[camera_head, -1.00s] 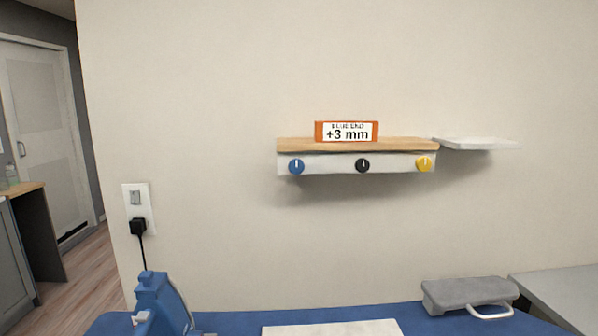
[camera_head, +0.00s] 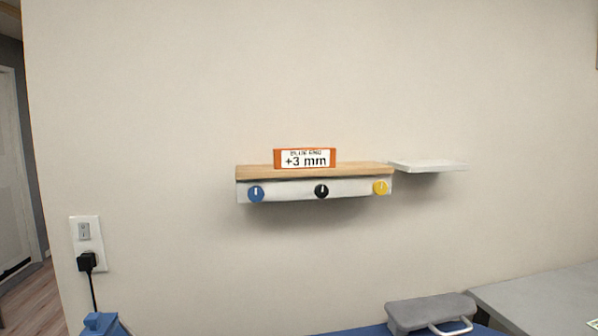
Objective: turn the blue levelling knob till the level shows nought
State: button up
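The blue knob (camera_head: 256,194) is at the left end of the white front rail of a wooden shelf (camera_head: 350,170) on the wall. Its white mark points about straight up. The level (camera_head: 305,158) is an orange box on top of the shelf. Its white display reads "BLUE END +3 mm". A black knob (camera_head: 321,191) is in the middle of the rail and a yellow knob (camera_head: 380,187) at its right end. My gripper is not in view.
A small white shelf (camera_head: 428,166) is to the right. Below are a grey case-like object with a white handle (camera_head: 430,313), a grey surface (camera_head: 545,290) and a blue object (camera_head: 102,324). A socket with a black plug (camera_head: 87,262) is at left. The wall before the shelf looks clear.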

aim_at(255, 194)
jog(key=z, duration=0.75)
jog(key=k, duration=1.25)
jog(key=u, duration=0.8)
jog(key=i, duration=1)
jog(key=z, duration=0.05)
